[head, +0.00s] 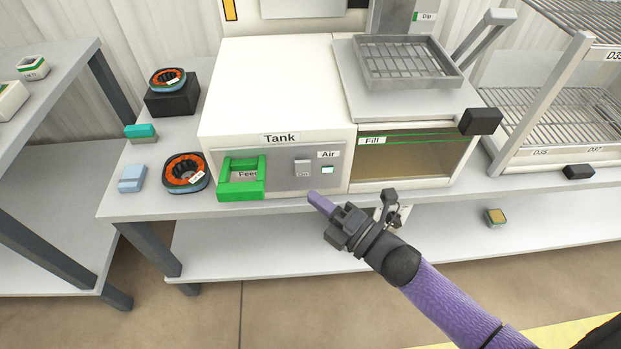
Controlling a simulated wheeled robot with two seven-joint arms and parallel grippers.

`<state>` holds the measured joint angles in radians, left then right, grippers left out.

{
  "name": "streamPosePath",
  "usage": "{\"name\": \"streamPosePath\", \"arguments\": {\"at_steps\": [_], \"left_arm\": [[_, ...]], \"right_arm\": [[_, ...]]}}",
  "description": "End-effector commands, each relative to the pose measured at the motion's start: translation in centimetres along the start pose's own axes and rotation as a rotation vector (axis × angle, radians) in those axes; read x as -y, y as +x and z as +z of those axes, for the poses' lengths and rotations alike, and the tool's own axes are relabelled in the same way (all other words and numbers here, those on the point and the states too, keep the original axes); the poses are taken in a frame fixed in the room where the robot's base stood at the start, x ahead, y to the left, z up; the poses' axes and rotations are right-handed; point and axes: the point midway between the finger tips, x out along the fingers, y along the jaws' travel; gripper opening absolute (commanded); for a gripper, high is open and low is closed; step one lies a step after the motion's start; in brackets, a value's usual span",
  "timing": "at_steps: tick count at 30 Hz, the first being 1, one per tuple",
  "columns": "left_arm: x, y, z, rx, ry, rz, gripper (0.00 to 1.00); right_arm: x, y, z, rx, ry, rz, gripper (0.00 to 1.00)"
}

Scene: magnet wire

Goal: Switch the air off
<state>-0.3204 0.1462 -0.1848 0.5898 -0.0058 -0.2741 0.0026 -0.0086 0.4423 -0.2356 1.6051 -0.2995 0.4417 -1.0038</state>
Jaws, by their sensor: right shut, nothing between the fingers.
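The white tank machine (278,85) stands on the grey bench. On its grey front panel, under the "Air" label (328,154), there is a small lit greenish-white button (327,170). A light grey switch (302,168) sits left of it, its small marking too small to read. My right gripper (318,203) is shut and empty, with its purple fingers pointing up-left. In the picture its tips are just below the panel, a little below and left of the Air button, and appear apart from it. My left gripper is not in view.
A wire rack (560,115) stands at right. Wound rings (186,173) and small blocks lie at left.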

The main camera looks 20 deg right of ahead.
Motion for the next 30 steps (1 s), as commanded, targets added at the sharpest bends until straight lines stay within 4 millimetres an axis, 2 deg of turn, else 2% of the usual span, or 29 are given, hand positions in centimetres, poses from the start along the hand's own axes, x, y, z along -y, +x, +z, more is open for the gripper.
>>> {"name": "streamPosePath", "arguments": {"at_steps": [3,9,21,23,25,27,30], "left_arm": [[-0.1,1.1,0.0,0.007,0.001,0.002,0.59],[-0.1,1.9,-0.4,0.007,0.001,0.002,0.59],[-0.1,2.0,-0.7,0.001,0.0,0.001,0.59],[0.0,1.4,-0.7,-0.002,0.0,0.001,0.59],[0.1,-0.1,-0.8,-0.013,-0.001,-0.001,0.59],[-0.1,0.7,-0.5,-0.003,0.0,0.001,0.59],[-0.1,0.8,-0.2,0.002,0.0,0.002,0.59]], "right_arm": [[0.4,2.1,0.5,-0.002,-0.003,0.0,0.0],[0.3,3.9,2.4,0.0,-0.001,-0.002,0.0],[0.0,4.3,2.8,0.0,0.001,-0.002,0.0],[-0.4,4.5,3.0,-0.001,0.01,-0.011,0.0],[-1.2,4.9,3.4,-0.002,0.045,-0.045,0.0],[-0.2,4.7,3.2,-0.001,0.047,-0.045,0.0],[-0.1,4.7,3.2,-0.001,0.047,-0.045,0.0]]}}
